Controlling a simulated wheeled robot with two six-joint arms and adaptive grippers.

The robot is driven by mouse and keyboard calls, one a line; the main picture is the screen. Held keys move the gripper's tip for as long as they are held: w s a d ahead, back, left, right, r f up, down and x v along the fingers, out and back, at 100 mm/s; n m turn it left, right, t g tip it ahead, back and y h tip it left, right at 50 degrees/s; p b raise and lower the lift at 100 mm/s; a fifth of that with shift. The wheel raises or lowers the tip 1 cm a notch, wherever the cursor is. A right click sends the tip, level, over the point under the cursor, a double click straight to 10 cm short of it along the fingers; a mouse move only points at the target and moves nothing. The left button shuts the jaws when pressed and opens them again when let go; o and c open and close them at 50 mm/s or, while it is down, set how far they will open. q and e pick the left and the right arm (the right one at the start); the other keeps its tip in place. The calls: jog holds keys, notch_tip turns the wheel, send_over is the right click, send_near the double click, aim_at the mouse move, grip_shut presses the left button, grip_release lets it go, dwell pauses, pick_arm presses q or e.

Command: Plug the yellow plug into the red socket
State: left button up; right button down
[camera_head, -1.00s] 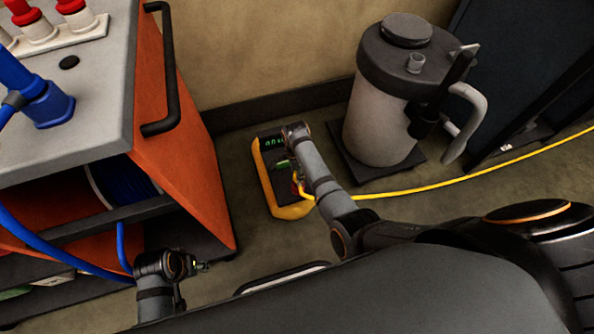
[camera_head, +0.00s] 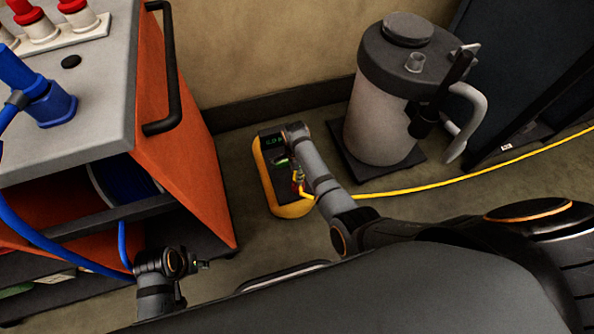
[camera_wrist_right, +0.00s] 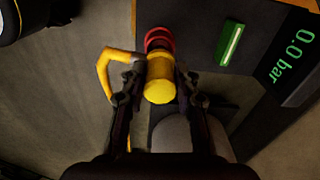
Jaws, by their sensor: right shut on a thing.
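The yellow plug (camera_wrist_right: 160,80) sits between the two fingers of my right gripper (camera_wrist_right: 160,98), which is shut on it. The red socket (camera_wrist_right: 158,38) is directly beyond the plug, on the dark face of the yellow-and-black unit (camera_head: 267,190). The plug's far end meets or overlaps the red ring in the right wrist view; I cannot tell whether it is inserted. In the head view my right gripper (camera_head: 297,180) is small and partly hidden by its arm. My left gripper (camera_head: 203,265) is low on the left, away from the plug; its jaws are too small to read.
The yellow cable (camera_head: 440,186) runs right across the floor. An orange cart (camera_head: 185,130) with blue cables stands left. A grey canister (camera_head: 380,125) stands right of the unit. The unit's green display (camera_wrist_right: 292,57) reads 0.0 bar. A green-lit strip (camera_wrist_right: 231,44) is beside the socket.

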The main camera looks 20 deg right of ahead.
jog(key=shift+f, duration=0.15)
jog(key=shift+f, duration=0.45)
jog(key=shift+f+b, duration=0.85)
jog(key=shift+f, duration=0.3)
dwell(0.3)
jog(key=c, duration=0.9)
grip_release()
